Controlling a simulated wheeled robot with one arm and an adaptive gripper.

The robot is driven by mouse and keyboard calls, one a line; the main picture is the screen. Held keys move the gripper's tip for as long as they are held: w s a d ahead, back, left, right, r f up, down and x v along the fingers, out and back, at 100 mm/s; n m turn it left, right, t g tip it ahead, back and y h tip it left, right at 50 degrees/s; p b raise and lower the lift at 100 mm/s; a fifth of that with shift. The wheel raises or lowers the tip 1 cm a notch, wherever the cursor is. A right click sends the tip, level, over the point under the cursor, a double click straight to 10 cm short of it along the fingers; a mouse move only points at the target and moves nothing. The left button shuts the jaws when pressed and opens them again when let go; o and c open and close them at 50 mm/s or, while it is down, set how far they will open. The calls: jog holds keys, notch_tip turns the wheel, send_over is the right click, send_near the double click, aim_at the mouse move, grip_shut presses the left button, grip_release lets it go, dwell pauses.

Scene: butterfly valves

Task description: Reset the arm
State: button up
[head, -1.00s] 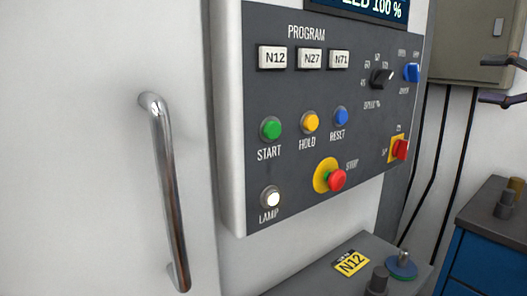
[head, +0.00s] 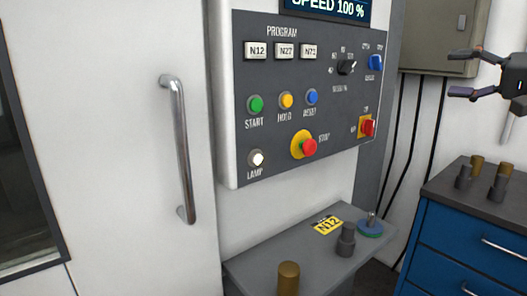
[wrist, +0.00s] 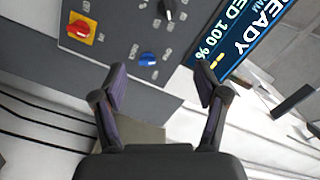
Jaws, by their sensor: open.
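My gripper (head: 463,74) is at the right edge of the head view, in front of the wall and grey box, with its two fingers spread apart and nothing between them. In the wrist view my gripper (wrist: 160,95) also shows open and empty, with the control panel (wrist: 120,40) beyond its fingers. In the head view the control panel (head: 285,160) stands left of my gripper, apart from it. It carries a blue RESET button (head: 311,97), a green START button (head: 255,104) and a lit white lamp (head: 258,158).
A steel door handle (head: 180,150) stands out at the left. A blue drawer cabinet (head: 470,240) with several parts on top stands at the right.

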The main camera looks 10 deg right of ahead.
jog(key=w+a+f+n+g, duration=0.1)
jog(key=a+f+g, duration=0.3)
jog(key=a+f, duration=0.55)
jog(key=w+a+f+n+g, duration=0.15)
jog(key=a+f+g, duration=0.25)
jog(key=a, duration=1.1)
jog(key=s+a+f+n+g+h, duration=0.1)
jog(key=s+a+f+g, duration=0.1)
jog(key=s+a+f, duration=0.4)
jog(key=s+a+f+n+g+h, duration=0.1)
jog(key=s+a+f+g+h, duration=0.15)
jog(key=f, duration=0.55)
jog(key=s+d+f+g+h, duration=0.2)
jog(key=s+d+f+h, duration=0.1)
jog(key=s+f, duration=0.85)
jog(key=s+d+f+g+h, duration=0.3)
jog(key=s+f+h, duration=0.1)
jog(key=s+f, duration=0.7)
notch_tip(320, 180, up, 18)
jog(key=t+p, duration=0.1)
jog(key=p, duration=1.4)
jog(key=shift+n+p, duration=0.3)
jog(key=shift+n, duration=0.05)
jog(key=shift+t+y, duration=0.25)
